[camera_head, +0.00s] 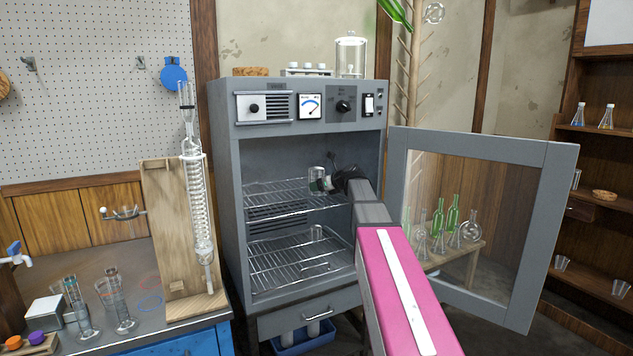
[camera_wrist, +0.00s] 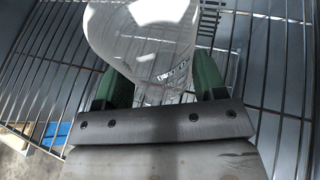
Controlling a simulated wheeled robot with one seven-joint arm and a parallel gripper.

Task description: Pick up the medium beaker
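A clear glass beaker (camera_head: 317,177) is at the upper rack inside the open grey oven, at the end of my arm. My gripper (camera_head: 329,184) reaches in from the right, beside it. In the wrist view the glass (camera_wrist: 142,40) fills the space between the two green fingers of my gripper (camera_wrist: 160,85), one finger on each side. I cannot tell whether the fingers press on it, or whether it rests on the rack. Another clear glass vessel (camera_head: 317,234) stands on the lower rack.
The oven door (camera_head: 552,215) is swung open to the right of my arm. The upper rack (camera_head: 275,193) has bare room to the left. A glass condenser (camera_head: 196,200) on a wooden stand is left of the oven. Two glass cylinders (camera_head: 113,300) stand on the bench.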

